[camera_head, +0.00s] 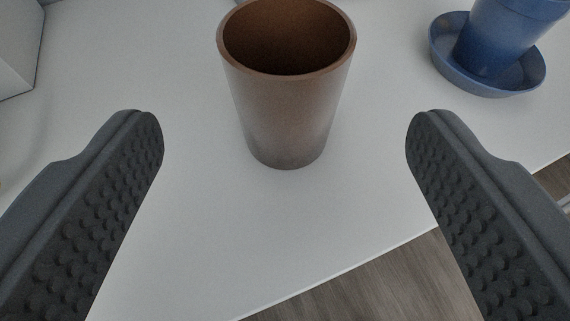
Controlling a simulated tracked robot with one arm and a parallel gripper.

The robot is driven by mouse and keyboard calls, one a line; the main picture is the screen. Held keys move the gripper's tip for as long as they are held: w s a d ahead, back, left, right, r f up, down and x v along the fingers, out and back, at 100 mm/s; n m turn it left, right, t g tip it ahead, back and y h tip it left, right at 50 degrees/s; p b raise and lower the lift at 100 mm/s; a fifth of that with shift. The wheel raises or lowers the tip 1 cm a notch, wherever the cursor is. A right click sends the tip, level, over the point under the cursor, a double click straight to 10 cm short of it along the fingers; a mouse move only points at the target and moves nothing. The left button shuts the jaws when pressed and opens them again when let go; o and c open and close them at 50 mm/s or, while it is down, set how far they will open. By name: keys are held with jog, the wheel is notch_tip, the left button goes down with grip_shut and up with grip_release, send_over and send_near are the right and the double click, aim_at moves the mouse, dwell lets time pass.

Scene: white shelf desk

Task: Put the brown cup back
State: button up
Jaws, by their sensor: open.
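The brown cup (285,115) stands upright and empty on the white desk top, at the top centre of the picture. Its far rim is just cut off by the top edge of the picture. My gripper (284,130) is open, with one dark studded finger on each side of the picture. The cup is between the two fingers in the picture, a little beyond their tips, with a wide gap on both sides. Neither finger touches it.
A blue pot in a blue saucer (490,88) stands on the desk at the upper right. A white box-like part (18,50) is at the upper left. The desk's edge (350,270) runs across the lower right, with wooden floor beyond. The desk left of the cup is clear.

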jog(key=shift+s+r+b, duration=0.25)
jog(key=shift+s+b, duration=0.25)
jog(key=shift+s, duration=0.2)
notch_tip(320, 180, up, 28)
jog(key=w+a+t+y, duration=0.1)
jog(key=w, duration=0.1)
jog(key=s+r, duration=0.8)
jog(key=r, duration=0.4)
jog(key=s+r+n, duration=0.1)
jog(key=s+r, duration=0.7)
jog(key=r, duration=0.4)
jog(key=shift+s+d+r+t, duration=0.3)
jog(key=shift+d+t, duration=0.1)
jog(key=shift+d, duration=0.05)
